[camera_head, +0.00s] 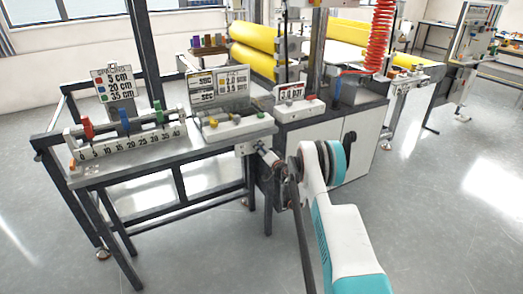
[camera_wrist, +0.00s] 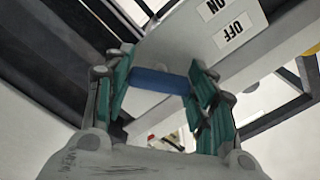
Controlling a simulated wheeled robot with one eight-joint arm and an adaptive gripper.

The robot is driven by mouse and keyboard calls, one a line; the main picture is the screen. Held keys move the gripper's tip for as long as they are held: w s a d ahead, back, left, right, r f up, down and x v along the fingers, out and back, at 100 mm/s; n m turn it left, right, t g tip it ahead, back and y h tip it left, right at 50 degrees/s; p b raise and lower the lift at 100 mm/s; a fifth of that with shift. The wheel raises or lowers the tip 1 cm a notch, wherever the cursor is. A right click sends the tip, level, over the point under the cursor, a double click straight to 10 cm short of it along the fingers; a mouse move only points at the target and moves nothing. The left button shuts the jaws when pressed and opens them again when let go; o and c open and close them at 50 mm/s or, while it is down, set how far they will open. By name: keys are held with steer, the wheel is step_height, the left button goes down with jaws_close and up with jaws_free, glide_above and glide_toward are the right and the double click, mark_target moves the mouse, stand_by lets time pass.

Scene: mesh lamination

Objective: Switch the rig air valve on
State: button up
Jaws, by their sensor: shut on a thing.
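The rig air valve's blue handle (camera_wrist: 160,81) shows in the wrist view, lying crosswise between the teal finger pads. My gripper (camera_wrist: 161,86) is shut on this handle, with one finger at each end of it. Behind the handle is a pale panel with an ON label (camera_wrist: 211,8) and an OFF label (camera_wrist: 234,31), both appearing upside down. In the head view my gripper (camera_head: 262,154) is at the right end of the bench, by a small white plate (camera_head: 250,147). The handle cannot be made out there, and the valve body is mostly hidden.
The bench (camera_head: 150,165) carries a numbered scale with red, blue and green sliders (camera_head: 124,120) and a sign board (camera_head: 218,90). A white cabinet (camera_head: 310,150) stands close to the right of my gripper. Yellow rollers (camera_head: 255,50) are behind. Open floor lies at the front left.

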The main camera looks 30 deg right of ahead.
steer(key=shift+m, duration=0.3)
steer(key=m, duration=0.6)
steer(key=shift+m, duration=0.3)
stand_by(0.4)
steer(key=o, duration=1.1)
steer(key=shift+d, duration=0.1)
steer(key=s, duration=1.2)
steer(key=shift+d, duration=0.15)
